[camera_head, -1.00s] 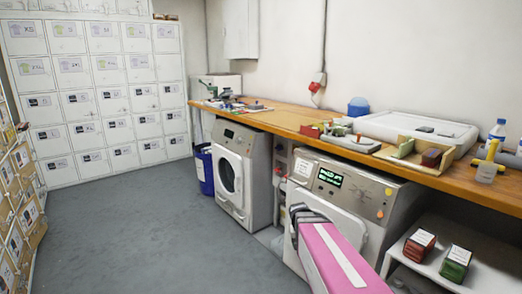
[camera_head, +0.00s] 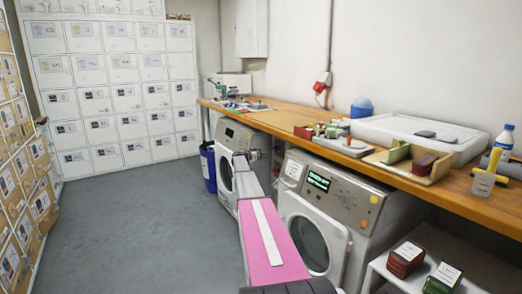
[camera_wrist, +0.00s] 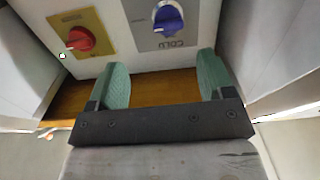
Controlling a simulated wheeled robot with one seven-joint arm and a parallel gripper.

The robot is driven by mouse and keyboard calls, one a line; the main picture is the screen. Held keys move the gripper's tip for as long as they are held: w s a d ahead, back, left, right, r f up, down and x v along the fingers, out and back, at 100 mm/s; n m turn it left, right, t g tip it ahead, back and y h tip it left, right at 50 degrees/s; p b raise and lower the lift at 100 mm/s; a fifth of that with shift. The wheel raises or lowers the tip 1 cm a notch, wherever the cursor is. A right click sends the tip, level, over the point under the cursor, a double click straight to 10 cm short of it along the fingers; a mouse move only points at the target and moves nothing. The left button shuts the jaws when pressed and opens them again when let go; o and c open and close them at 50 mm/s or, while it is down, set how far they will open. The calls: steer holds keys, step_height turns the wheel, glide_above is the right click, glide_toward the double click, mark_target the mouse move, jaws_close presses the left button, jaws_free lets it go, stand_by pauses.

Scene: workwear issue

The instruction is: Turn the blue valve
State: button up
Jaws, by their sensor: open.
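The blue valve (camera_wrist: 168,18) is a round knob on a grey plate, whose "COLD" label shows upside down at the top of the wrist view. My gripper (camera_wrist: 163,78) is open, its two green fingers apart and pointing toward the panel. The blue knob lies beyond the fingertips, roughly between them, and nothing is held. In the head view my gripper (camera_head: 246,156) is small, near the gap between the two washing machines. The blue valve cannot be made out there.
A red knob (camera_wrist: 80,39) on a yellow plate sits left of the blue one. In the head view, two washing machines (camera_head: 340,208) stand under a wooden counter (camera_head: 460,191). A blue bin (camera_head: 208,168) stands left of them. The floor (camera_head: 140,220) at left is clear.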

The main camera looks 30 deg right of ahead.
mark_target(275, 148)
steer(key=d, duration=0.3)
steer(key=w+d, duration=0.1)
steer(key=d, duration=0.3)
steer(key=w+d, duration=0.1)
steer(key=d, duration=0.3)
steer(key=shift+d+r, duration=0.25)
steer(key=shift+r, duration=0.1)
steer(key=c, duration=0.9)
